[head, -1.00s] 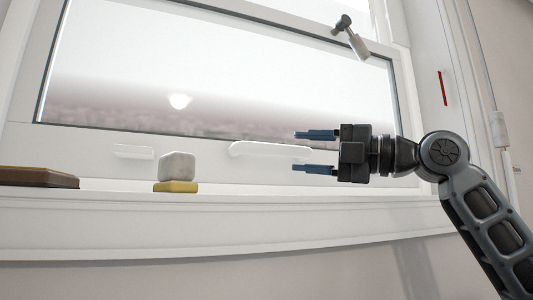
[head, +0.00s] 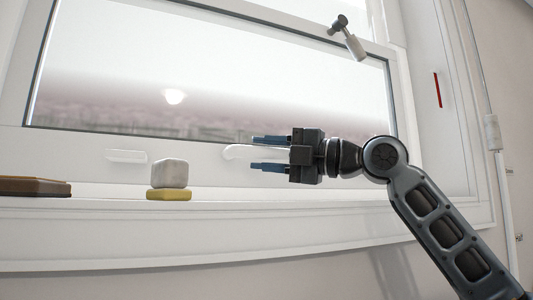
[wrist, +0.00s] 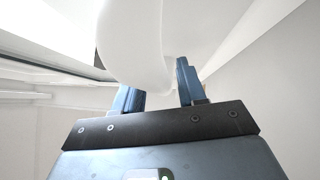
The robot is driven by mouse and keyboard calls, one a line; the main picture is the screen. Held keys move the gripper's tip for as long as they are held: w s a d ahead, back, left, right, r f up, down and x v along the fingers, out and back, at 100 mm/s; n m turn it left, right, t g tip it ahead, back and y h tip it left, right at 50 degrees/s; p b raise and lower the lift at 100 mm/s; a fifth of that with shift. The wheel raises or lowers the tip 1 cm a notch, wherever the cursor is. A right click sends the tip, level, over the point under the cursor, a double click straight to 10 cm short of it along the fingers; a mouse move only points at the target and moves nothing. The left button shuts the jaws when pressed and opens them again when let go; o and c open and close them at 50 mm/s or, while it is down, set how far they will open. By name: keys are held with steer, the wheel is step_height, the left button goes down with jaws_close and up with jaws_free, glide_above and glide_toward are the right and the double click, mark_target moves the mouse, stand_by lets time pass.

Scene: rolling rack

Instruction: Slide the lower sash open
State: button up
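The lower sash (head: 60,147) is a white frame around a large pane, its bottom rail just above the sill. A white rounded bar handle (head: 235,153) is on that rail, its right part hidden behind my gripper. My gripper (head: 268,154) is open, fingers pointing left, overlapping the handle's right end in the head view. In the wrist view the handle (wrist: 135,45) looms large in front of the open blue fingers (wrist: 158,90); I cannot tell whether they touch it. A latch with a dark knob and pale lever (head: 348,38) is at the sash's top rail.
A pale block (head: 170,173) sits on a yellow block (head: 168,194) on the sill (head: 270,203), left of the handle. A brown flat object (head: 35,187) lies at far left. A small pale pull (head: 126,156) is on the rail. A red strip (head: 437,90) marks the right frame.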

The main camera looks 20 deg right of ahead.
jaws_close()
stand_by(0.3)
